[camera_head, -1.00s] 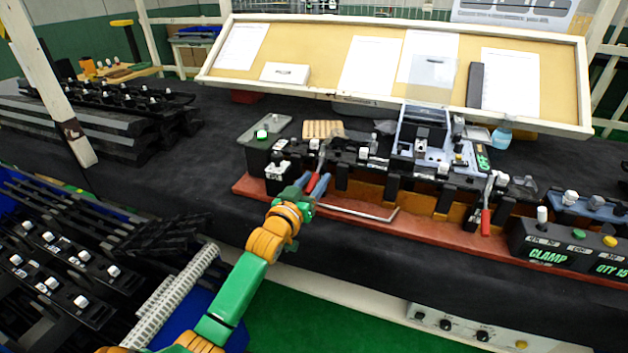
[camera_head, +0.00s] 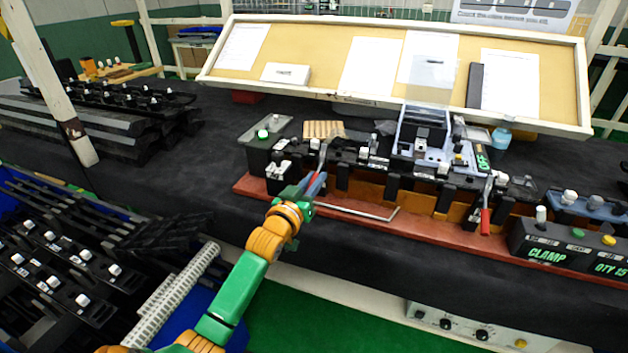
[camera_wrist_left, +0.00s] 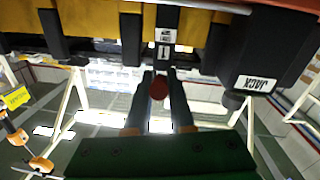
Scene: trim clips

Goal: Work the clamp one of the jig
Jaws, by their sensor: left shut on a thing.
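The jig (camera_head: 390,180) lies along the front of the black bench on a red-brown base (camera_head: 350,212). Its left clamp has a red handle (camera_head: 321,160), mostly hidden by my left gripper (camera_head: 312,186) in the head view. In the left wrist view the round red end of the handle (camera_wrist_left: 159,88) sits between the two dark fingers of my left gripper (camera_wrist_left: 158,84), which are shut on it. A label with a "1" (camera_wrist_left: 164,51) is on the block just above. A second red-handled clamp (camera_head: 485,221) stands further right, its handle hanging down. My right gripper is not in view.
A black box marked CLAMP (camera_head: 547,255) with buttons stands at the right front. A dark block marked JACK (camera_wrist_left: 256,84) is close by in the wrist view. A thin metal rod (camera_head: 360,212) runs along the jig's front. A blue bin of black parts is at lower left.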

